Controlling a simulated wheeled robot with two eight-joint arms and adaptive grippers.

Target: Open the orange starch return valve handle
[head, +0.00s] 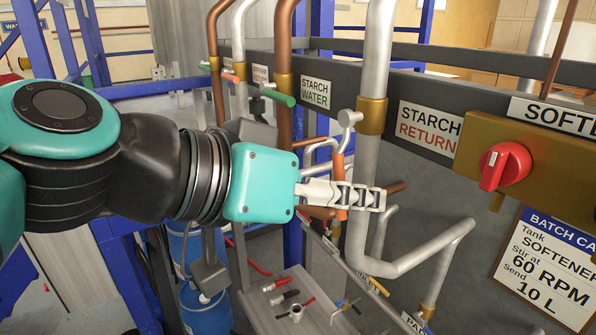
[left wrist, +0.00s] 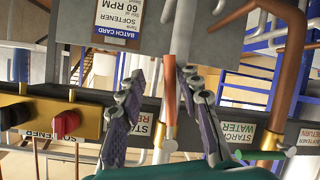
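The orange starch return valve handle (head: 340,212) hangs down from a grey knob beside the brass collar (head: 371,115) on a silver pipe. The starch return sign (head: 430,131) is to its right. My left gripper (head: 365,196) reaches in from the left at the handle, and its fingers partly hide it. In the left wrist view the orange handle (left wrist: 170,90) stands between the two spread fingers of my left gripper (left wrist: 161,78). It is close to the right finger, with a clear gap to the left one. My right gripper is not in view.
A green handle (head: 277,97) sits by the starch water sign (head: 315,91) to the left. A red knob (head: 505,166) on a brass box is to the right. A bent silver pipe (head: 408,262) runs just below and right of my gripper. Copper pipes stand behind.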

